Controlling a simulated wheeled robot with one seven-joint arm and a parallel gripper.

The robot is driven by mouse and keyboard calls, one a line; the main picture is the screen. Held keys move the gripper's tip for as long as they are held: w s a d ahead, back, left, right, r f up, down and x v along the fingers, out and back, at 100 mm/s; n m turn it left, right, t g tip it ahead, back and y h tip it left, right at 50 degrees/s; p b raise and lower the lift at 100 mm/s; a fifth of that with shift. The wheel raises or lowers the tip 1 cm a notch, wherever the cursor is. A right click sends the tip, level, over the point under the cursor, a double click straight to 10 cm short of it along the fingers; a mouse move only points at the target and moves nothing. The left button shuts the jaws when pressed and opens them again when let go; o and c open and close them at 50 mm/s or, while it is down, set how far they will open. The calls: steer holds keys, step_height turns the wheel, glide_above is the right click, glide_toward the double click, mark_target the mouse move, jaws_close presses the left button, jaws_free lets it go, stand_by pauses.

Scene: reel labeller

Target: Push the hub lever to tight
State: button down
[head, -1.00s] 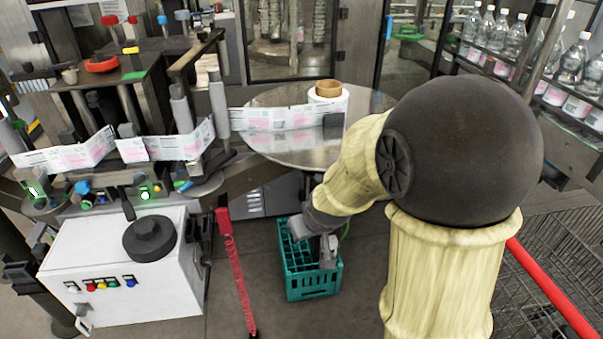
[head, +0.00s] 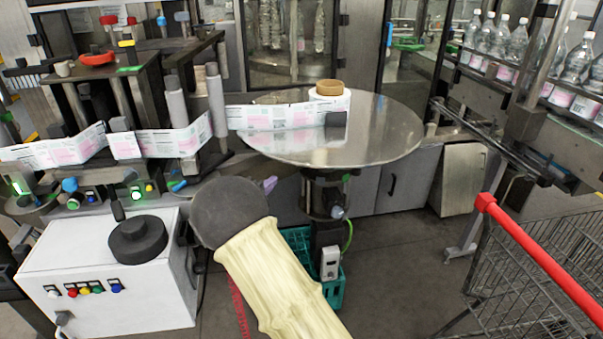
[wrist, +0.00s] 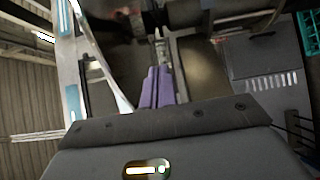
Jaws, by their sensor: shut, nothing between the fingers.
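My gripper shows in the head view only as a small purple fingertip (head: 270,184) beside my arm's dark joint, just below the front left edge of the round metal reel table (head: 390,145). In the wrist view the purple fingers of my gripper (wrist: 157,75) are together and hold nothing. The label reel (head: 342,103) with its brown core (head: 329,87) stands on the reel table. Beneath the table is a dark hub post (head: 320,195) with a blue-grey knob (head: 337,212). I cannot tell which part is the hub lever or how it is set.
A white cabinet (head: 110,290) with coloured buttons and a black disc stands at the left. A teal crate (head: 300,236) is on the floor under the table. A red-handled cart (head: 540,245) stands at the right. The floor between crate and cart is clear.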

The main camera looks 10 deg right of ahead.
steer(key=shift+d, duration=0.1)
steer(key=w+d+p, duration=0.1)
steer(key=w+d, duration=0.5)
steer(key=d, duration=0.4)
stand_by(0.6)
steer(key=shift+s, duration=0.1)
